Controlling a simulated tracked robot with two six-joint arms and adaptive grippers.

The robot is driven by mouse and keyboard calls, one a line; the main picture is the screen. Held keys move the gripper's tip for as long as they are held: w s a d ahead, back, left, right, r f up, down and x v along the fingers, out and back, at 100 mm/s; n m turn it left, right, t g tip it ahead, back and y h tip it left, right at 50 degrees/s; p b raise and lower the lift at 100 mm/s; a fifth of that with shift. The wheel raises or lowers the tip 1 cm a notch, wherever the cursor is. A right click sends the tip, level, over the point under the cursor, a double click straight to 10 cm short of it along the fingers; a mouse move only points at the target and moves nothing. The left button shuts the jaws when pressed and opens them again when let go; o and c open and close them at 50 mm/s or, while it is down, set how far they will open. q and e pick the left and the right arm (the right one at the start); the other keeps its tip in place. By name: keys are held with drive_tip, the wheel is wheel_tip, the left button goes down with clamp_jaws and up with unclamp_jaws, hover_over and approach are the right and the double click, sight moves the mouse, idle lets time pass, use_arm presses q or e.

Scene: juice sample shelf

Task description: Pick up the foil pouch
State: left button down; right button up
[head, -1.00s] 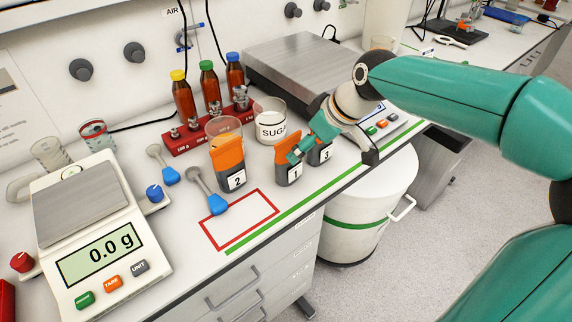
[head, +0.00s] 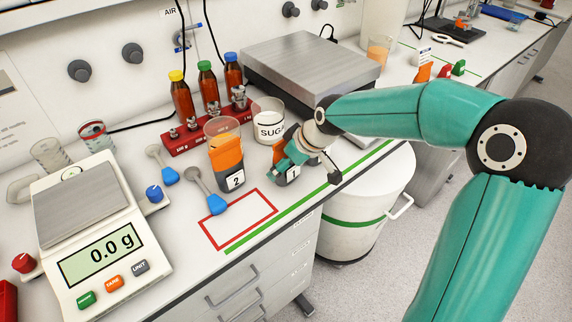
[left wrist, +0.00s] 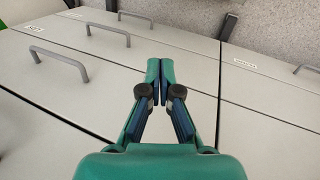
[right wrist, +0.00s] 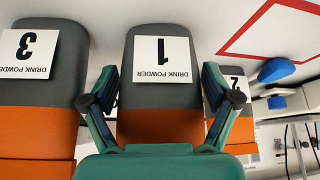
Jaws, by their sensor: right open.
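Three grey-and-orange foil pouches marked drink powder stand on the bench. Pouch 1 (head: 293,174) is partly hidden by my right gripper in the head view. In the right wrist view, my open right gripper (right wrist: 160,82) has one finger on each side of pouch 1 (right wrist: 158,60), with its label facing the camera; I cannot tell whether they touch it. Pouch 2 (head: 228,163) stands left of it in the head view. Pouch 3 (right wrist: 38,65) is at the left in the right wrist view. My left gripper (left wrist: 160,66) is shut and empty before the drawer fronts.
A sugar beaker (head: 268,125) stands close behind pouch 1. A red-outlined rectangle (head: 239,246) lies empty at the front. Blue scoops (head: 217,203) and a scale (head: 72,217) reading 0.0 g are left. A white bin (head: 365,205) stands below the bench edge.

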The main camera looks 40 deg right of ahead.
drive_tip(key=c, duration=1.1)
drive_tip(key=shift+r, duration=0.1)
